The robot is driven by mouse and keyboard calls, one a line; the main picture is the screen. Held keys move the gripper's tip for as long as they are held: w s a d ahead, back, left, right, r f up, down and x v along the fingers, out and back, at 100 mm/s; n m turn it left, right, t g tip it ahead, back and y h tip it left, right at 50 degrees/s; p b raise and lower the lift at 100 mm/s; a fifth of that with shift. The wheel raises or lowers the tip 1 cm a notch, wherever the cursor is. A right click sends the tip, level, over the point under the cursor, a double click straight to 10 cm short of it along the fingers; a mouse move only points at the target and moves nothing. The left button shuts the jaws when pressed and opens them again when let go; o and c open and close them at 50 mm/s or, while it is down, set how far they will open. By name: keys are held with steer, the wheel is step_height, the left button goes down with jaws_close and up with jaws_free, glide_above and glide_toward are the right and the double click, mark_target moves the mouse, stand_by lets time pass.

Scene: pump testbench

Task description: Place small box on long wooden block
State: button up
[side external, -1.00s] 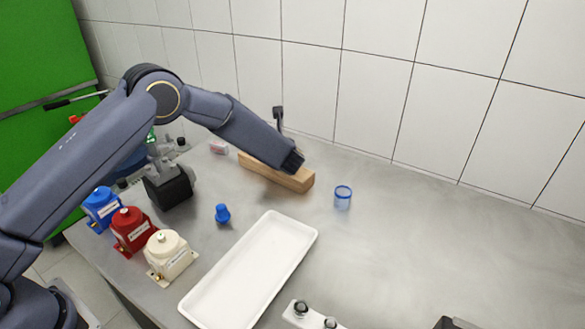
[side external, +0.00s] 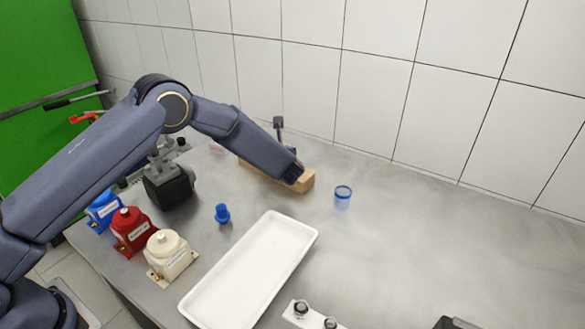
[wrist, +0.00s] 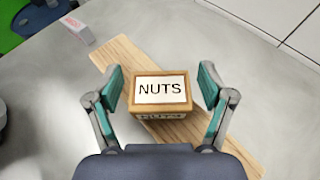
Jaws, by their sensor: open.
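A small wooden box (wrist: 161,89) with a white top labelled "NUTS" sits between my gripper's fingers in the wrist view. It appears to rest on the long wooden block (wrist: 113,56), which runs diagonally beneath it. My gripper (wrist: 160,84) is open, with a finger on each side of the box and a visible gap to each. In the side view, the long wooden block (side external: 306,181) lies near the wall. My gripper (side external: 292,176) is over its near end there and its fingers cannot be made out. The NUTS box is hidden in that view.
A small white and pink box (wrist: 78,30) lies by the block's far end. A blue-rimmed clear cup (side external: 343,197) stands right of the block. A white tray (side external: 307,233), a blue part (side external: 222,213) and red (side external: 131,228) and cream (side external: 168,254) pump parts are nearer.

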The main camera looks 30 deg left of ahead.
steer(key=shift+r, duration=0.1)
steer(key=shift+s+d+r, duration=0.15)
steer(key=v, duration=1.1)
steer(key=s+a+r+n+g+h, duration=0.1)
steer(key=s+a+r+n+g, duration=0.2)
steer(key=s+a+r+n, duration=0.4)
steer(key=s+a+r+n+g+h, duration=0.1)
steer(key=s+a+r+n+g, duration=0.2)
steer(key=s+a+r+n, duration=0.45)
steer(key=s+d+n+t+h, duration=0.1)
steer(key=s+d+n+h, duration=0.1)
steer(key=s+n, duration=0.4)
steer(key=s+d+n+t+h, duration=0.1)
steer(key=s+d+n+h, duration=0.2)
steer(key=s, duration=1.1)
steer(key=n+h, duration=0.2)
steer(key=n, duration=0.1)
steer(key=shift+d+r+h, duration=0.25)
steer(key=shift+d+h, duration=0.05)
